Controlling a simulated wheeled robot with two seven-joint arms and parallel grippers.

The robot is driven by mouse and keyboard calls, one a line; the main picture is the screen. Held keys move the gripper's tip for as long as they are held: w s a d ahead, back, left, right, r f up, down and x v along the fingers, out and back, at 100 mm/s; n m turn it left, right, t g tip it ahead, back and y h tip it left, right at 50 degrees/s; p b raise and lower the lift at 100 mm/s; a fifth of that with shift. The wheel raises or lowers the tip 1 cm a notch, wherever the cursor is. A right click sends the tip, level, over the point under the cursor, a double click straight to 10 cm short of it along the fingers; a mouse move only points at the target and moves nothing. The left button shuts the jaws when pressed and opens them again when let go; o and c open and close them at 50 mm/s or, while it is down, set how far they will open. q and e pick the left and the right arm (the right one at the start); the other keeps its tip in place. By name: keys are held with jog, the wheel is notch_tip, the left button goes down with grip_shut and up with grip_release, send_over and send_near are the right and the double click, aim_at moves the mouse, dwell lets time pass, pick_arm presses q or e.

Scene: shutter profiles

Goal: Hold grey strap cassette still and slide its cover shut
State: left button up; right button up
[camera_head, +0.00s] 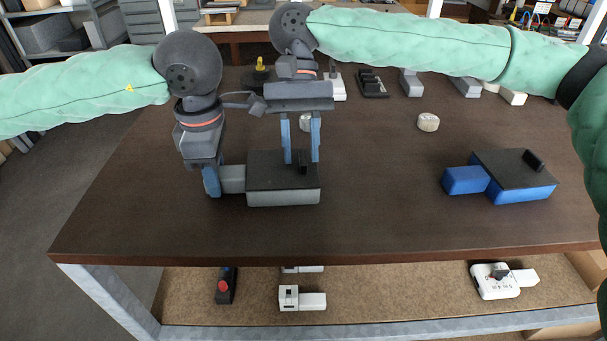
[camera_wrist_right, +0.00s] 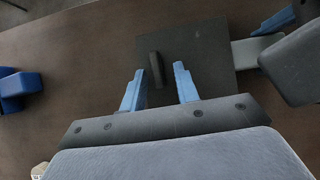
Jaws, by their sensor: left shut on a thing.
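The grey strap cassette (camera_head: 284,198) lies flat on the dark table, with a grey block (camera_head: 232,179) sticking out at its left side. Its dark cover (camera_head: 265,170) lies on top and bears a small upright black knob (camera_head: 303,164). The cover also shows in the right wrist view (camera_wrist_right: 205,60). I cannot tell whether the cover is fully shut. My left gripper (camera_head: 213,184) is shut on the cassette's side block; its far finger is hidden. My right gripper (camera_head: 301,158) points down over the cover, open, its blue fingers on either side of the knob (camera_wrist_right: 156,70), with gaps visible.
A blue cassette (camera_head: 522,194) with a dark cover lies to the right on the table. A pale round object (camera_head: 428,122) and several grey and white parts stand towards the back. A lower shelf (camera_head: 400,295) holds white devices. The table between the cassettes is clear.

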aim_at(301, 150)
jog(key=shift+r, duration=3)
pick_arm(q)
jog(key=o, duration=1.2)
jog(key=shift+c, duration=0.2)
jog(key=shift+r, duration=0.1)
jog(key=shift+r+p, duration=0.5)
jog(key=shift+r, duration=2.9)
pick_arm(e)
jog(key=shift+r, duration=0.5)
